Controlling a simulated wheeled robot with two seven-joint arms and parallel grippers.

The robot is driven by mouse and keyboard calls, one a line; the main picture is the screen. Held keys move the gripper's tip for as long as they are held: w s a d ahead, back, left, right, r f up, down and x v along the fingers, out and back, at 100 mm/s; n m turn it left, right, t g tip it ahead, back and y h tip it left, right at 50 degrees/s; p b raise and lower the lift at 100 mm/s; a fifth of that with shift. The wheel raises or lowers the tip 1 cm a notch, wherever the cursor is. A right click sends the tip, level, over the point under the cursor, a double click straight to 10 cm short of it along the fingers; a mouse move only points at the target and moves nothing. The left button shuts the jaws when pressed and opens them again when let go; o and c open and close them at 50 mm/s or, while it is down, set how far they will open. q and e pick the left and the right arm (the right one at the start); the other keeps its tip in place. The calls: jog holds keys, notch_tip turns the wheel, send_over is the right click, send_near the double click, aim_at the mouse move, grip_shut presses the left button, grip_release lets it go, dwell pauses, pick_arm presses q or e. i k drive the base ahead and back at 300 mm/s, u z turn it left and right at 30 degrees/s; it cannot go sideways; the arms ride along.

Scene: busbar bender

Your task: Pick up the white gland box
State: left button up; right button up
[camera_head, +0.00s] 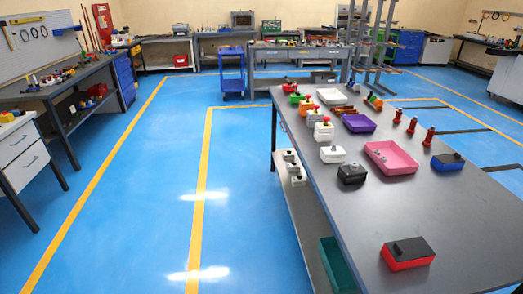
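Several small white boxes stand along the left side of the grey table at the right. The nearest white box (332,155) has a small grey fitting on top and may be the gland box. Behind it is a white box with a red knob (323,133), and farther back another white box (317,118) with a reddish top part. More white pieces (294,172) sit on the lower shelf. The fittings are too small to tell for certain. Neither of my grippers shows in the head view.
The table (430,205) also holds a black box (351,174), a pink tray (391,158), a purple tray (359,123), a red box with black lid (407,254), a blue-black box (447,162) and red insulators (429,137). Open blue floor (140,210) lies left of the table.

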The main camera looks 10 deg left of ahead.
aim_at(332, 155)
jog(key=u, duration=0.7)
jog(key=i, duration=2.2)
jog(key=z, duration=2.85)
